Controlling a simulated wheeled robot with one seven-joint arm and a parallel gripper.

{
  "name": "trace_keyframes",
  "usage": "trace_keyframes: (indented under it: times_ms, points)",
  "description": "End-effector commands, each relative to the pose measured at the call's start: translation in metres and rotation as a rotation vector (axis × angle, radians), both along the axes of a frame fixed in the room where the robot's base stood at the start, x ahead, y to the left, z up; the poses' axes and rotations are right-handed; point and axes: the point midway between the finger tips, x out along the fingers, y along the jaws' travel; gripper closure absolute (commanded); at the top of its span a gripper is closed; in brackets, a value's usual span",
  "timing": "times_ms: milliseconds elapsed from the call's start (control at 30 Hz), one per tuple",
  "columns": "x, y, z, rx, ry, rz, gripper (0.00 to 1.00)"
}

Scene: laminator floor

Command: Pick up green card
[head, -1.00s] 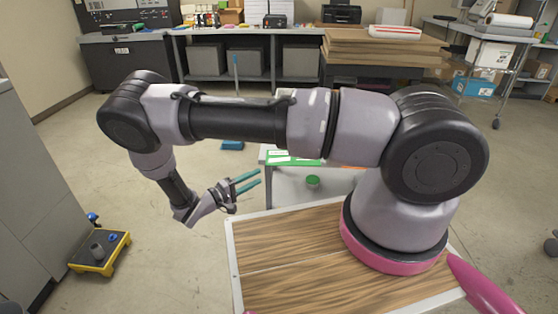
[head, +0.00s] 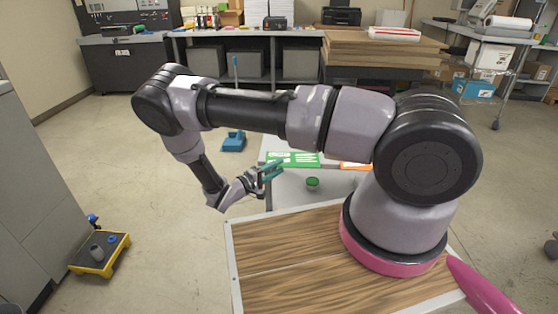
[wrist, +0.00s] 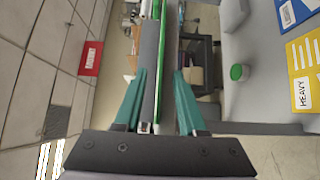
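The green card (head: 300,158) with white marks shows at the left end of a light grey table (head: 285,190) in the head view. My gripper (head: 276,169) has its teal fingers at the card's left part, overlapping it in that view. In the wrist view my gripper (wrist: 160,88) is open, with one finger on each side. A narrow green strip (wrist: 163,60), likely the card seen edge-on, runs between the fingers with gaps at both sides. I cannot tell whether a finger touches it.
A green-lidded jar (head: 313,183) stands on the grey table. An orange card (head: 354,166) lies right of the green one, partly behind my arm. The wrist view shows a blue card (wrist: 298,10) and a yellow card (wrist: 303,65) marked HEAVY. A blue floor item (head: 233,142) stands behind.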

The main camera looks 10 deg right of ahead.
Motion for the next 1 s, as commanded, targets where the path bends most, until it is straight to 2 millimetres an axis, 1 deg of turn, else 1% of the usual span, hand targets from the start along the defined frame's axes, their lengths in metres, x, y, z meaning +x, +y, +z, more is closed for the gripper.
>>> trace_keyframes:
  times_ms: [133, 167, 200, 233, 267, 1000]
  points:
    - [0.0000, 0.0004, -0.0001, 0.000, 0.000, 0.001, 0.60]
    - [0.0000, 0.0004, -0.0001, 0.000, 0.000, 0.001, 0.64]
    - [0.0000, 0.0005, -0.0001, 0.000, 0.000, 0.001, 0.79]
    - [0.0000, 0.0005, -0.0001, 0.000, 0.000, 0.001, 0.91]
    - [0.0000, 0.0005, -0.0001, 0.000, 0.000, 0.001, 1.00]
    - [-0.0001, 0.0008, -0.0001, 0.000, 0.000, 0.001, 1.00]
